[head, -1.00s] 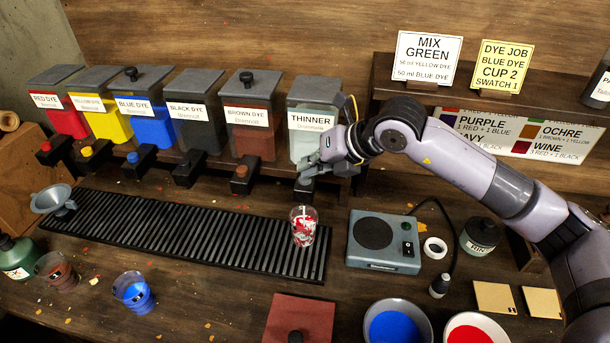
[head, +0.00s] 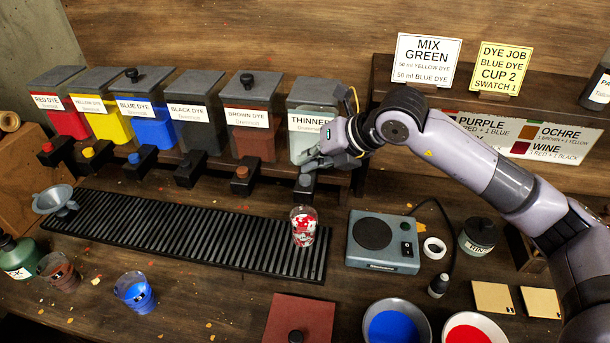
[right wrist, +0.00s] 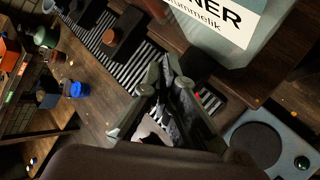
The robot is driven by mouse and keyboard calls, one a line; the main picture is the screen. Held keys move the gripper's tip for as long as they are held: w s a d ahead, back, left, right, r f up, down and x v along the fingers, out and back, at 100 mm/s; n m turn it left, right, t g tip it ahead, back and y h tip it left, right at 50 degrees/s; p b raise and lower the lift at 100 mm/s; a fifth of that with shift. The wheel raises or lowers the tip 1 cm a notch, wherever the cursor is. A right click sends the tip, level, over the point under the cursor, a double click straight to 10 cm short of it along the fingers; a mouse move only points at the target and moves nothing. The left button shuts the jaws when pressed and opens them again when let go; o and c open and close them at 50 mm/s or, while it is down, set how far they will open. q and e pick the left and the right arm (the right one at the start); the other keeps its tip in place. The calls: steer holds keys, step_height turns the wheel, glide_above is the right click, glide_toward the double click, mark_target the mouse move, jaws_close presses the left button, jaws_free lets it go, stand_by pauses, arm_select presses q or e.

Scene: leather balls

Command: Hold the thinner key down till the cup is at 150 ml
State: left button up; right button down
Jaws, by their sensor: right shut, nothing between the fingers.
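The thinner dispenser (head: 303,140) stands at the right end of the row, its label also large in the right wrist view (right wrist: 215,15). Its grey key (head: 305,180) sits on the black tap below. My right gripper (head: 309,163) is shut and empty, with its fingertips just above the key, seemingly apart from it. The fingers (right wrist: 165,90) also show in the right wrist view, hiding the key there. A clear cup (head: 303,226) with red and white on it stands on the ribbed rack below the tap; its level cannot be read. My left gripper is out of view.
The black ribbed rack (head: 190,232) runs under several dye dispensers. A grey scale-like device (head: 383,242) is right of the cup. Blue (head: 398,326) and red (head: 470,330) bowls and a dark red block (head: 300,318) lie in front. A sign shelf (head: 440,92) is behind my right arm.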

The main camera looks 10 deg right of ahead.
mark_target(308, 176)
steer(key=shift+r+p, duration=1.25)
steer(key=shift+r, duration=1.3)
steer(key=shift+f, duration=0.15)
stand_by(0.5)
